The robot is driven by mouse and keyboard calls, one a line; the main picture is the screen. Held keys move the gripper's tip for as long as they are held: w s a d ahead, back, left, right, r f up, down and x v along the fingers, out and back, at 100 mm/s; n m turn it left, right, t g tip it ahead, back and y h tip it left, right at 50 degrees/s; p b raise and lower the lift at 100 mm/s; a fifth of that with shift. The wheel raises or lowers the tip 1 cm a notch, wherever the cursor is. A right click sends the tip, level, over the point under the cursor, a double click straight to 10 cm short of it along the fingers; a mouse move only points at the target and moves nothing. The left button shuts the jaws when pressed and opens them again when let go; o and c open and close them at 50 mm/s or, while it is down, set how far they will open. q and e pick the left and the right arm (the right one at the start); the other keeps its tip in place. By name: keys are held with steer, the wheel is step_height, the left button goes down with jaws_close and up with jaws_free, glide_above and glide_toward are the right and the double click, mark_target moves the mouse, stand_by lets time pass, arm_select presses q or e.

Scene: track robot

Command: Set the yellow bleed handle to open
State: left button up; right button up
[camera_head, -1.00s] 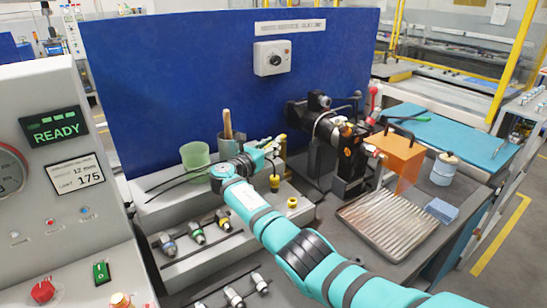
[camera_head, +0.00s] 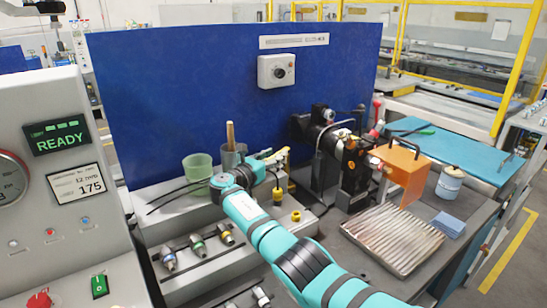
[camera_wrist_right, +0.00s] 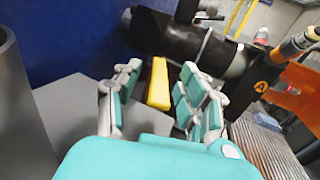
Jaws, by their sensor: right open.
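The yellow bleed handle (camera_wrist_right: 158,84) shows in the right wrist view as a short yellow bar, long side running up the picture. My right gripper (camera_wrist_right: 157,92) is open, with its teal-padded fingers on either side of the bar. In the head view, the yellow handle (camera_head: 283,156) is partly hidden at the tip of my right gripper (camera_head: 274,158), in front of the blue panel. My left gripper is in neither view.
A black machine (camera_head: 355,160) with an orange guard (camera_head: 402,170) stands right of the gripper. A green cup (camera_head: 197,168) and a grey holder (camera_head: 232,158) stand left of it. A ribbed metal tray (camera_head: 392,240) lies in front. The blue panel (camera_head: 200,90) closes off the back.

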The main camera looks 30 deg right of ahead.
step_height(320, 180, up, 10)
stand_by(0.6)
